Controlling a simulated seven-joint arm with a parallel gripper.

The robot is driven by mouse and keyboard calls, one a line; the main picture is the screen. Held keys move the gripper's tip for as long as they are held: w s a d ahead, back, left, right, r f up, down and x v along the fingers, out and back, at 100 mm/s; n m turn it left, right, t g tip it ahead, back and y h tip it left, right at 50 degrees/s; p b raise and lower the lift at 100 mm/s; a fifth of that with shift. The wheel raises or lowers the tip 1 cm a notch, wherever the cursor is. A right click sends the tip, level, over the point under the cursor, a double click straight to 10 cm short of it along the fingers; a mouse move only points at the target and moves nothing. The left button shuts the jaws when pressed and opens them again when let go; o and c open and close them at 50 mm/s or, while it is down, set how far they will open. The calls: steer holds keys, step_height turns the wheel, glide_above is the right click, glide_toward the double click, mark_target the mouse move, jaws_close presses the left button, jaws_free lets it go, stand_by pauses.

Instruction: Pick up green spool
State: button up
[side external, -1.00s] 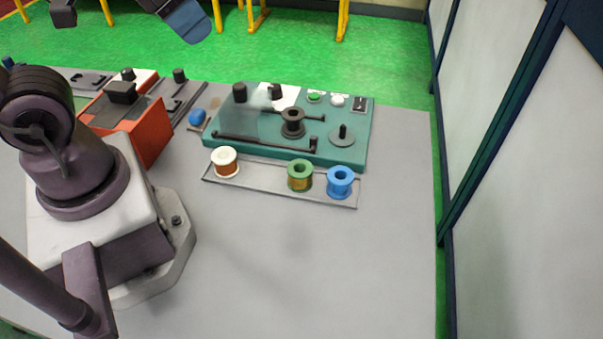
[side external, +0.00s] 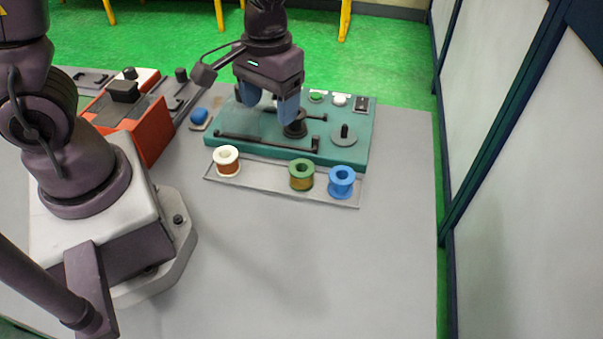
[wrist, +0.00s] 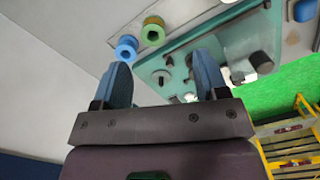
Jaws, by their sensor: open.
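The green spool (side external: 301,175) stands upright on the grey tray (side external: 262,186), wound with copper-coloured wire. The blue spool (side external: 341,182) stands just to its right and the white spool (side external: 227,161) farther left on the same tray. My gripper (side external: 270,112) is open and empty above the teal winding board, behind and to the left of the green spool. In the wrist view my two blue fingers (wrist: 163,72) are spread apart. The green spool (wrist: 153,31) shows beyond them, next to the blue spool (wrist: 127,48).
The teal board (side external: 225,140) behind the tray carries a black post (side external: 295,130), a long black bar, a disc with a peg (side external: 344,135) and buttons. An orange box (side external: 150,135) stands at left. The table front is clear; a wall panel stands at right.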

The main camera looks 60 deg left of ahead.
mark_target(301, 174)
steer(key=w+f+n, duration=0.1)
steer(key=f+n, duration=0.1)
steer(key=f, duration=0.2)
steer(key=w+f+n, duration=0.2)
steer(key=f, duration=0.2)
steer(key=w+f+n, duration=0.2)
steer(key=f+n, duration=0.1)
steer(key=f, duration=0.2)
steer(key=shift+w+d, duration=0.1)
steer(key=shift+d, duration=0.05)
steer(key=shift+w+d+f, duration=0.1)
steer(key=shift+d+f, duration=0.05)
steer(key=shift+f, duration=2.9)
steer(key=shift+c, duration=0.5)
steer(key=c, duration=0.6)
